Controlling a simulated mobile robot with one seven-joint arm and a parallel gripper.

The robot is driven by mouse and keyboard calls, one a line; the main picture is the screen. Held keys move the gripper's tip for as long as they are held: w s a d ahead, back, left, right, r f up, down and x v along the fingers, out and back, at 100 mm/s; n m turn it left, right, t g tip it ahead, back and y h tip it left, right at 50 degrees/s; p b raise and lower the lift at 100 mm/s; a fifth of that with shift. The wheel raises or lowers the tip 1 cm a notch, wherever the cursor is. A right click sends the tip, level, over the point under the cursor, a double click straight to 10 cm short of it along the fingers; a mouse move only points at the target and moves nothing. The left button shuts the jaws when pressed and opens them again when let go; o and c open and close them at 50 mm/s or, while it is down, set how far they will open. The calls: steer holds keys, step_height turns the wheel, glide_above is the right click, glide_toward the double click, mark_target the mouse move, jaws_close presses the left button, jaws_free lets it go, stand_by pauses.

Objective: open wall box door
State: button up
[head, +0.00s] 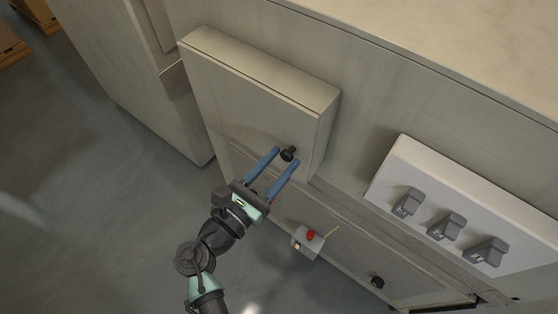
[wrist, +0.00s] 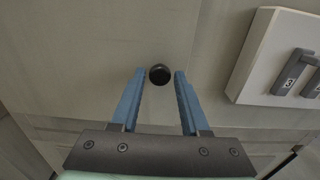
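The wall box (head: 255,95) is a beige box on the wall, and its door looks closed. A round black knob (head: 288,153) sits on the door near its lower right corner. The knob also shows in the wrist view (wrist: 159,74), just beyond and between the fingertips. My gripper (head: 287,157) is open, with two blue fingers pointing at the door. In the wrist view the fingers (wrist: 159,73) stand on either side of the knob with gaps, not gripping it. Whether the tips touch the door is unclear.
A white panel (head: 460,180) with several grey numbered switches stands to the right. Below is a small grey box with a red button (head: 310,236). Another black knob (head: 377,282) is on a lower panel. Open grey floor (head: 110,200) lies to the left.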

jaws_close()
stand_by(1.1)
